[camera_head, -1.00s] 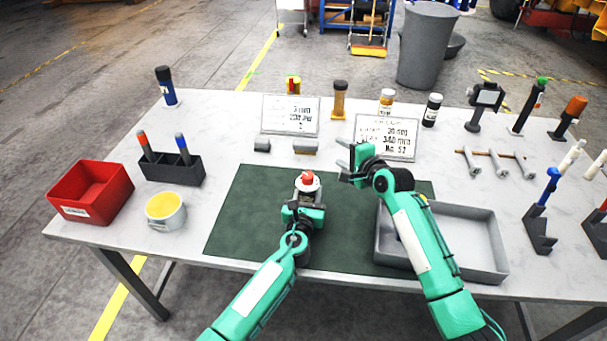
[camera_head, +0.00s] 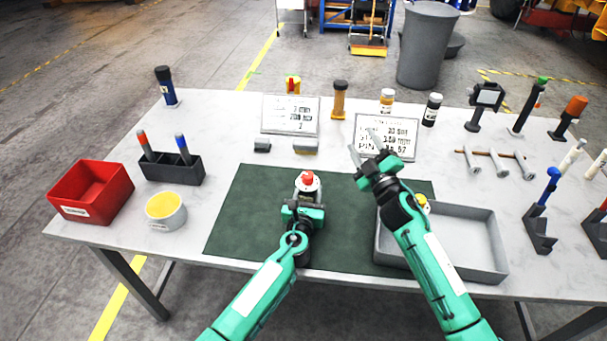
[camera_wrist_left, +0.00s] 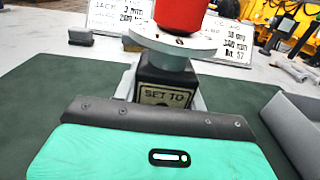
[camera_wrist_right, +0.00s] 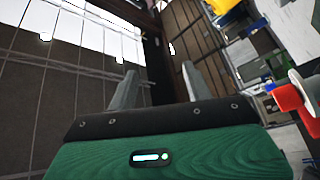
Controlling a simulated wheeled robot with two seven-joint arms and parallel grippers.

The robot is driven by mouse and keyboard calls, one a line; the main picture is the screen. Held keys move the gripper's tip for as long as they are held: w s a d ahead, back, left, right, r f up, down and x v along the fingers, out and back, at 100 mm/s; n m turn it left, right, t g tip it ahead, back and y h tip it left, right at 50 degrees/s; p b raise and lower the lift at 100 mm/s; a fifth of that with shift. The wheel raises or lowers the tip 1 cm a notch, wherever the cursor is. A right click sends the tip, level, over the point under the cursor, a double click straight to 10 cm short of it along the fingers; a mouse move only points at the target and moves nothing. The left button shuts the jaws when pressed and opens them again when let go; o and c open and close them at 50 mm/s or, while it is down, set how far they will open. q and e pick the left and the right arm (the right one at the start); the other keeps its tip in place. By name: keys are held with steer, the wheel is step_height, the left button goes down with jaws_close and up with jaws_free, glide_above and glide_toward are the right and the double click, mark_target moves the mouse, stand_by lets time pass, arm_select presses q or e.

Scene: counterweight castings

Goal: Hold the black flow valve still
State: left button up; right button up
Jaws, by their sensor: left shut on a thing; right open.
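The black flow valve stands upright on the dark green mat (camera_head: 240,215), with a red knob on top, a pale disc (camera_head: 308,187) below it and a black body. In the left wrist view the valve's black body (camera_wrist_left: 165,82) bears a "SET TO" label. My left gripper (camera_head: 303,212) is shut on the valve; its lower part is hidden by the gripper. My right gripper (camera_head: 364,147) is open and empty, held up to the right of the valve and apart from it. Its two fingers also show in the right wrist view (camera_wrist_right: 162,88), with nothing between them.
A grey tray (camera_head: 490,255) lies at the right, with a yellow thing (camera_head: 423,201) by its left end, partly behind my right arm. Two printed signs (camera_head: 290,114) stand behind the mat. A red bin (camera_head: 90,192) and a yellow-topped cup (camera_head: 165,210) are left. The mat's left part is clear.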

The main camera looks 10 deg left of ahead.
steer(key=s+a+f+n+g+y, duration=0.25)
steer(key=s+n+y, duration=0.2)
steer(key=n, duration=0.95)
steer(key=n+g, duration=0.5)
steer(key=n, duration=1.1)
glide_toward(303, 175)
steer(key=x, duration=0.7)
steer(key=f+x, duration=0.1)
steer(key=x, duration=0.2)
steer(key=shift+w, duration=0.55)
steer(key=c, duration=1)
